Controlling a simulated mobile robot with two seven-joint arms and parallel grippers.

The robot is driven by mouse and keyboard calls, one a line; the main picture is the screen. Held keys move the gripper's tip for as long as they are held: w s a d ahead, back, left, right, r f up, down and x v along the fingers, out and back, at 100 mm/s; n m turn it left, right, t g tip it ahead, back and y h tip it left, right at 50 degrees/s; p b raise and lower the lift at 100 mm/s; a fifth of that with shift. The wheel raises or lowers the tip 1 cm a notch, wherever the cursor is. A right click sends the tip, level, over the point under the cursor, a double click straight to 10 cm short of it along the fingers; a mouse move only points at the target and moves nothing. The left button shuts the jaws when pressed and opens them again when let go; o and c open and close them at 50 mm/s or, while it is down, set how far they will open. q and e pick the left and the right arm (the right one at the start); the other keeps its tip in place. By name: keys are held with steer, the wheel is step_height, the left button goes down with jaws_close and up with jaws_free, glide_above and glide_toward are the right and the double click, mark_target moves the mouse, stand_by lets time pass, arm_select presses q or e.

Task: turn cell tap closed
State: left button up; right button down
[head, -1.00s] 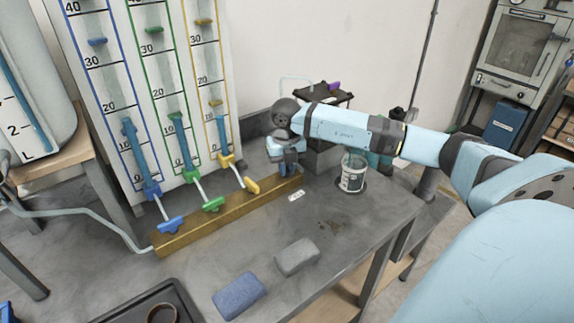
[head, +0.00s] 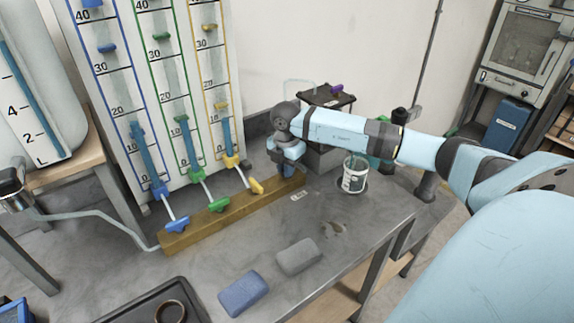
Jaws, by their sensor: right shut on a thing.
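My right gripper (head: 286,172) points down at the right end of the wooden beam (head: 230,213) and is shut on a tap there, which I take to be the cell tap. The gripper and wrist hide the tap's handle, so I cannot tell its angle. A small white label (head: 299,196) lies on the bench just in front, its text too small to read. Blue (head: 176,224), green (head: 218,204) and yellow (head: 256,186) taps stand along the same beam to the left. My left gripper is not in view.
A gauge board (head: 150,85) with blue, green and yellow columns stands behind the beam. A white cup (head: 354,174) stands right of the gripper, below my forearm. Blue (head: 242,292) and grey (head: 298,257) blocks and a dark tray (head: 138,306) lie in front.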

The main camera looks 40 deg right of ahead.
steer(key=shift+w+r+m+p, duration=0.15)
steer(key=shift+m+p, duration=0.25)
steer(key=shift+m, duration=1)
steer(key=c, duration=1.1)
jaws_free()
steer(key=shift+c, duration=0.2)
